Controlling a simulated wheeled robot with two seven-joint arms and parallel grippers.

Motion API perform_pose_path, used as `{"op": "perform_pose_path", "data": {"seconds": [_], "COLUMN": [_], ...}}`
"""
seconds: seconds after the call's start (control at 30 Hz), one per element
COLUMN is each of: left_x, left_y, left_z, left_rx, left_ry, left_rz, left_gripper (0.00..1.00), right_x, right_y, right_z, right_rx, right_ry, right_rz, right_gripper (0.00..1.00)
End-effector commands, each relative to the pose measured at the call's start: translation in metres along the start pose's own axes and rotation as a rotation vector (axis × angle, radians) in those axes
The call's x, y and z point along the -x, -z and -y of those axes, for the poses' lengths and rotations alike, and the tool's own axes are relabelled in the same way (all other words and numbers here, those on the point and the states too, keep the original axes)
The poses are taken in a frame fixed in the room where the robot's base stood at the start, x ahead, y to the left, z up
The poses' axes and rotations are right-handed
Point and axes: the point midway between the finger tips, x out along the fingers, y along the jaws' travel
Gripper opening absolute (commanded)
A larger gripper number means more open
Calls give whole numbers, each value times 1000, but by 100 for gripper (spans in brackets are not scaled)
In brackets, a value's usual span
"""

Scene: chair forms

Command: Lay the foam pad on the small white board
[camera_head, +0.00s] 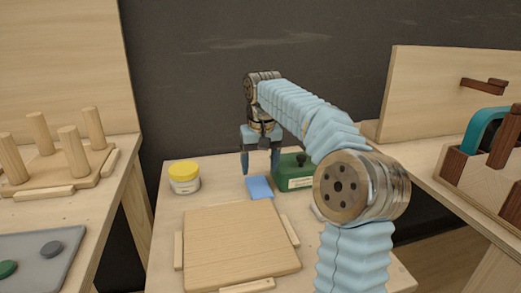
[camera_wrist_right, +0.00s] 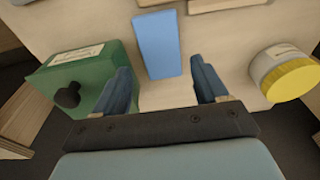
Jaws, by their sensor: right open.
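The foam pad, a blue rectangular block (camera_head: 259,187), lies on the middle table behind the square wooden board. In the right wrist view the blue pad (camera_wrist_right: 157,45) lies just beyond and between the fingertips. My right gripper (camera_head: 260,168) points down over the back of the table, open, with nothing between its fingers. It also shows in the wrist view (camera_wrist_right: 160,76), with its fingers spread wider than the pad. I cannot make out a small white board in either view. My left gripper is not in view.
A green box (camera_head: 293,172) with a black knob stands right of the pad, close to my gripper. A white jar with a yellow lid (camera_head: 184,177) stands to the left. The square wooden board (camera_head: 235,245) fills the table's front. Side tables hold pegs (camera_head: 70,145) and wooden parts.

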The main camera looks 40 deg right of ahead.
Motion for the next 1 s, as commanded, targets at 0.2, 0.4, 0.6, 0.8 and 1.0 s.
{"op": "perform_pose_path", "data": {"seconds": [0.2,0.4,0.6,0.8,1.0], "left_x": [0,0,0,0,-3], "left_y": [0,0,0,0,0], "left_z": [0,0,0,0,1], "left_rx": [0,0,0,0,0], "left_ry": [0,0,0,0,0], "left_rz": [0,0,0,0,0], "left_gripper": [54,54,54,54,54], "right_x": [43,63,72,52,9], "right_y": [1,-5,-19,-19,-13], "right_z": [0,5,7,3,3], "right_rx": [0,7,8,1,0], "right_ry": [0,-8,-7,-1,0], "right_rz": [-2,-30,-125,-147,-146], "right_gripper": [73,77,77,77,77]}}
